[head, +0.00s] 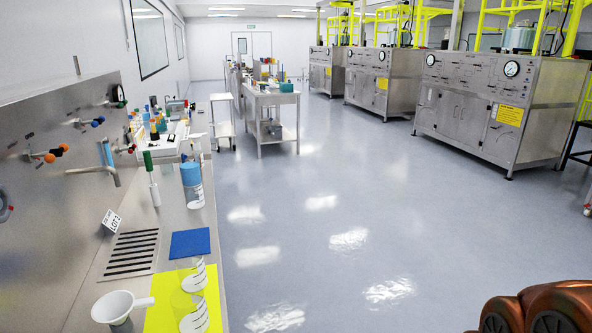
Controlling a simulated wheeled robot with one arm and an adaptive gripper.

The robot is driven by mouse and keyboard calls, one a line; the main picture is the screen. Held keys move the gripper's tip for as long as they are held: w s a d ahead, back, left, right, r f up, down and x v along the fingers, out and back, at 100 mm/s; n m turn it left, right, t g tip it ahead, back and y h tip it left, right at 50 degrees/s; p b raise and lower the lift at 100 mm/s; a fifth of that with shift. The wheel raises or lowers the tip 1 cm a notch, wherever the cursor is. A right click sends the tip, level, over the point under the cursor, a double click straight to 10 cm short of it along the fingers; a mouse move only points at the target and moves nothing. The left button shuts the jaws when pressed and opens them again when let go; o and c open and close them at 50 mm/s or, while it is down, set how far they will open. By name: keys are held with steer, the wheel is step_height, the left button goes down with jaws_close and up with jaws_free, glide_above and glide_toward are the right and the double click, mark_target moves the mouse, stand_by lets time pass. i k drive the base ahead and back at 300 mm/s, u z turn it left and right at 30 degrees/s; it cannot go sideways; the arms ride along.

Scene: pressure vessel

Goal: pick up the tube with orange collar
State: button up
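I cannot make out a tube with an orange collar in the head view. Several small coloured tubes and bottles (157,119) stand crowded at the far end of the left bench, too small to tell apart. Nearer on that bench stand a slim white piece with a green top (152,180) and a clear container with a blue lid (192,186). My gripper is not in view. Copper-coloured rounded parts show at the lower right corner, probably part of my arm.
The steel bench (178,222) along the left wall also bears a blue pad (190,243), a white funnel (119,306) and clear beakers (192,277) on a yellow mat (160,317). A steel table (272,97) stands farther off. Steel cabinets (497,101) line the right. The middle floor is clear.

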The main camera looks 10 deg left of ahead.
mark_target(153, 121)
steer(key=u, duration=0.1)
steer(key=i, duration=1.85)
steer(key=u, duration=1)
steer(key=i, duration=1.45)
steer(key=u, duration=0.15)
steer(key=k, duration=1.2)
steer(key=z, duration=1.05)
steer(key=i, duration=1.8)
steer(key=u, duration=1.4)
steer(key=i, duration=0.6)
steer(key=u, duration=0.65)
